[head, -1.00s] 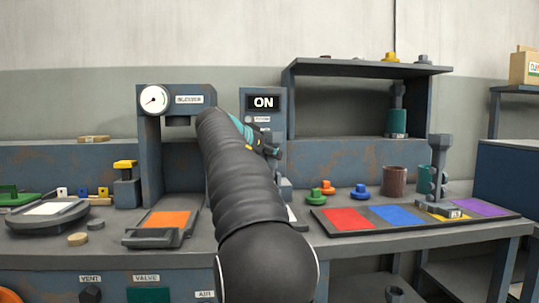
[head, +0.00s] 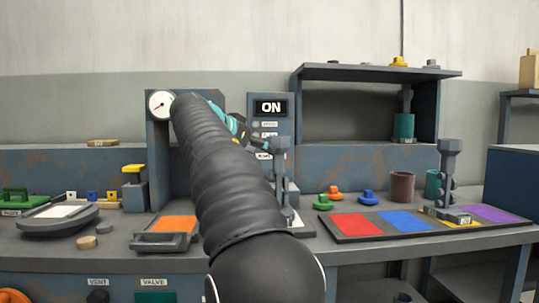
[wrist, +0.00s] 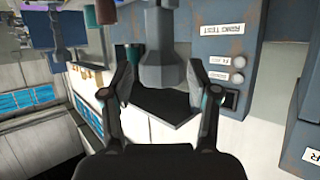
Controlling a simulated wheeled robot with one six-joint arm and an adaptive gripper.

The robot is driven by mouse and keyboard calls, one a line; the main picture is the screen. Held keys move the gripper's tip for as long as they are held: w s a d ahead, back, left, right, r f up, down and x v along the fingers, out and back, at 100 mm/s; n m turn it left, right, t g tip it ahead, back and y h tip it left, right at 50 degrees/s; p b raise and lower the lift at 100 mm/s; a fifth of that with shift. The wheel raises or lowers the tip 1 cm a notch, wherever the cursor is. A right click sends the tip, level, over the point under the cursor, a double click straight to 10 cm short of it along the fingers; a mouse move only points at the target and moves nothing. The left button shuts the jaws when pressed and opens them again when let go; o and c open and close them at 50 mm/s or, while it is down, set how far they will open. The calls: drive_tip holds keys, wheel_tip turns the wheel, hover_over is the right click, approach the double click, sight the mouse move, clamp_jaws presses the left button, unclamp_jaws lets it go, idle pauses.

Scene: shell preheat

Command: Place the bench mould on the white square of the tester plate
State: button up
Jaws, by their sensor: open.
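A tall grey mould (head: 282,180) stands upright by the ON panel, on the tester plate (head: 304,235). White of the plate shows beside its foot; my arm hides the rest, so I cannot tell how it sits on the white square. My gripper (head: 262,147) is up and left of the mould's top, partly behind my arm. In the wrist view my gripper (wrist: 163,80) is open, with the grey mould (wrist: 163,50) seen between and beyond the fingers. No finger clearly touches it. Another grey mould (head: 449,165) stands on the coloured tray's yellow area.
The tester panel (head: 270,125) reads ON and rises behind the mould. The coloured tray (head: 345,238) lies to the right, with small green, orange and blue knobs (head: 367,196) behind it. A shelf (head: 370,72) stands at the back.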

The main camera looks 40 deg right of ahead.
drive_tip(key=shift+v, duration=1.65)
drive_tip(key=s+a+f+n+y, duration=0.4)
drive_tip(key=s+a+f, duration=0.4)
drive_tip(key=f, duration=0.4)
drive_tip(key=s+a+f+n+t+y, duration=0.1)
drive_tip(key=s+a+f+n+y, duration=0.3)
drive_tip(key=s+a+f, duration=0.5)
drive_tip(key=s+a+f+n+t+y, duration=0.1)
drive_tip(key=s+a+f+n+y, duration=0.4)
drive_tip(key=f, duration=1.2)
drive_tip(key=s+a+n, duration=0.2)
drive_tip(key=s+a, duration=0.2)
drive_tip(key=s, duration=0.1)
drive_tip(key=shift+s, duration=0.3)
